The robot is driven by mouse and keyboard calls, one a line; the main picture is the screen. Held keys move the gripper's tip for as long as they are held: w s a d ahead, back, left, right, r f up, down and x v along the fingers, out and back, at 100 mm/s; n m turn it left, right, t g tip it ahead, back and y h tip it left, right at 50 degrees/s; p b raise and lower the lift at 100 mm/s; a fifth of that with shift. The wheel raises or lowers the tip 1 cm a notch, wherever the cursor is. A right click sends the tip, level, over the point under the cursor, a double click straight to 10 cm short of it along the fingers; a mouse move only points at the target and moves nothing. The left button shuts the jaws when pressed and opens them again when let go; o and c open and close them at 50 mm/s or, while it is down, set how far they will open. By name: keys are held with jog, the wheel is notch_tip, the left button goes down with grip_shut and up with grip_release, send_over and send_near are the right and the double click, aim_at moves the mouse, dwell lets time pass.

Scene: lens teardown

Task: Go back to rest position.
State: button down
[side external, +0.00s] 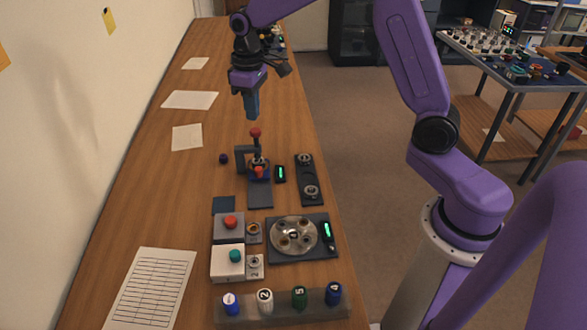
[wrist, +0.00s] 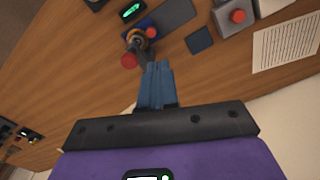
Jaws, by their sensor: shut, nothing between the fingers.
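My gripper (side external: 252,106) hangs above the wooden bench (side external: 160,215), pointing down, over the area behind the small press-like device (side external: 243,160) with the red knob (side external: 255,132). Its blue fingers are together with nothing between them. In the wrist view my gripper (wrist: 157,66) shows the shut fingers in front of the device's red knob (wrist: 129,60), apart from it in the picture. The gap in height between fingertips and device is hard to judge.
Nearby are a red-button box (side external: 229,223), a teal-button box (side external: 228,262), a round metal plate on a dark pad (side external: 275,251), and a rack of numbered bottles (side external: 281,306). Paper sheets (side external: 189,100) lie along the wall at left. Bench beside the papers is clear.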

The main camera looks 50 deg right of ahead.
jog(key=s+a+r+n, duration=0.2)
jog(key=s+a, duration=0.3)
jog(key=s, duration=0.5)
jog(key=s+d+n, duration=0.1)
jog(key=s+n, duration=0.2)
jog(key=s, duration=0.9)
jog(key=s+d+n, duration=0.2)
jog(key=s+n, duration=0.1)
jog(key=s, duration=0.9)
jog(key=shift+s+d+f, duration=0.15)
jog(key=shift+d+f, duration=0.15)
jog(key=shift+f, duration=0.05)
